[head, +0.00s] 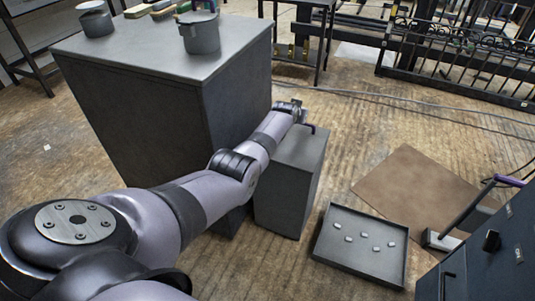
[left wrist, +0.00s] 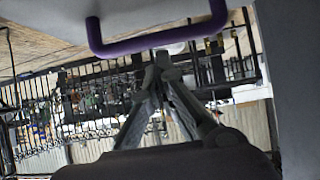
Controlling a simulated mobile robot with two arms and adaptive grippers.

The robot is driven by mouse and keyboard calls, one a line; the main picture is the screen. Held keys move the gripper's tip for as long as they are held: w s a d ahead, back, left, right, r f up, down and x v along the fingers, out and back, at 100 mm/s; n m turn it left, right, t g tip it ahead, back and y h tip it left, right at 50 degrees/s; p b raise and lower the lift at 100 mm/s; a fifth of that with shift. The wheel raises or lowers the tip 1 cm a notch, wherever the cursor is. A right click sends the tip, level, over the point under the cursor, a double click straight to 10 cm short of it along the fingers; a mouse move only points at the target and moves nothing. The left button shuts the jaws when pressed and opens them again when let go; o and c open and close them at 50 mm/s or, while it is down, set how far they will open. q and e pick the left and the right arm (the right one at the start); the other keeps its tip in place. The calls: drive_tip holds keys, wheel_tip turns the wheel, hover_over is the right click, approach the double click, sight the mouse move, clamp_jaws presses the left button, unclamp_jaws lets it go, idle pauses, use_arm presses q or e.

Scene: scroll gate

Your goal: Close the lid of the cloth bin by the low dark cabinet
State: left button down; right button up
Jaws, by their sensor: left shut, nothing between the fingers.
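The bin (head: 284,203) is a narrow grey box standing against the right side of the dark cabinet (head: 150,110). Its top (head: 303,148) looks flat and level; I cannot tell whether the lid is fully shut. A purple handle (head: 315,128) shows at its far edge; it is large in the left wrist view (left wrist: 155,41), on a grey surface. My left gripper (head: 299,104) is above and beyond the bin's far edge. In the left wrist view its fingers (left wrist: 162,62) meet at the tips, empty, just by the handle; contact is unclear. My right gripper is out of view.
Pots (head: 201,35) and brushes stand on the cabinet. A dark tray (head: 326,245) with several small pale pieces lies right of the bin, beside a brown mat (head: 405,190). A purple-handled tool (head: 470,210) and a drawer unit (head: 490,265) are at right. Black railings (head: 460,60) stand behind.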

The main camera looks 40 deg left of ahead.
use_arm(q)
drive_tip(key=shift+s, duration=0.1)
idle(0.6)
drive_tip(key=v, duration=1.1)
drive_tip(key=shift+s+r, duration=0.3)
